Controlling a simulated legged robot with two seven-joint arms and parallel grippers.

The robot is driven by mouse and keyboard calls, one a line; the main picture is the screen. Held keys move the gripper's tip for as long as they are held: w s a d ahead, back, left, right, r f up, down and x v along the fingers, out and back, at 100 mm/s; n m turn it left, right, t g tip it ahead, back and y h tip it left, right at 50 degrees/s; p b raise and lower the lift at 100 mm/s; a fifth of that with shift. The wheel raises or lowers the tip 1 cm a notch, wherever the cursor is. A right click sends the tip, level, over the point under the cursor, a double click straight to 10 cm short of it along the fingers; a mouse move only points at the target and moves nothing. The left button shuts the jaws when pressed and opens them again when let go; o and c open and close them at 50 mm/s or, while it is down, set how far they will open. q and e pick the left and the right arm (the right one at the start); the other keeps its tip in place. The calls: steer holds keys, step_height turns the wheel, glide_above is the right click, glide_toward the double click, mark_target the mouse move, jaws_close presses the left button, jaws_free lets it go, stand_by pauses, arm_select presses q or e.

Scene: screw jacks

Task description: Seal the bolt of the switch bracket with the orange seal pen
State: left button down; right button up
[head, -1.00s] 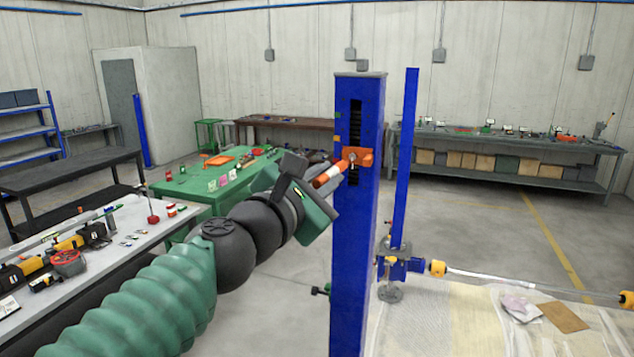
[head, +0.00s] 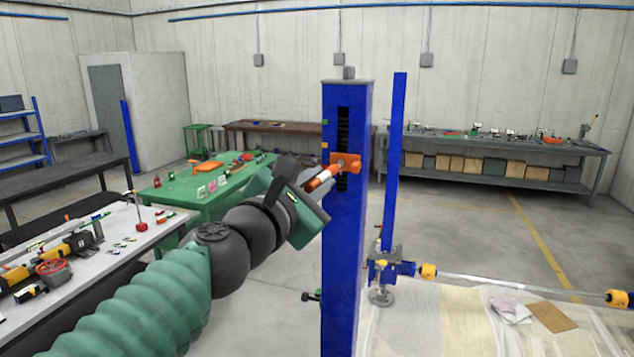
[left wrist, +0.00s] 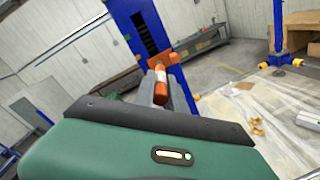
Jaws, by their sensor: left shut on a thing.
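The orange seal pen (head: 319,180), with a white band, is held in my left gripper (head: 305,190) and points up to the right. It also shows in the left wrist view (left wrist: 160,86), between the dark fingers (left wrist: 161,98). The orange switch bracket (head: 351,160) is fixed on the front of the blue column (head: 345,240); it also shows in the left wrist view (left wrist: 172,58). The bracket's bolt (head: 341,164) is small and partly covered by the pen's tip. The tip is at or very close to the bolt; I cannot tell if they touch. My right gripper is not in view.
A grey bench (head: 95,262) with tools stands at the left, and a green table (head: 180,200) lies behind my left arm. A thinner blue post (head: 395,160) stands right of the column. A pale sheet (head: 450,325) covers the floor at the lower right.

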mark_target(307, 189)
arm_select(q)
steer(key=shift+w+d, duration=0.2)
steer(key=shift+w, duration=0.3)
stand_by(0.4)
steer(key=shift+a, duration=0.1)
stand_by(0.6)
steer(key=shift+v, duration=3.55)
steer(key=shift+w, duration=0.2)
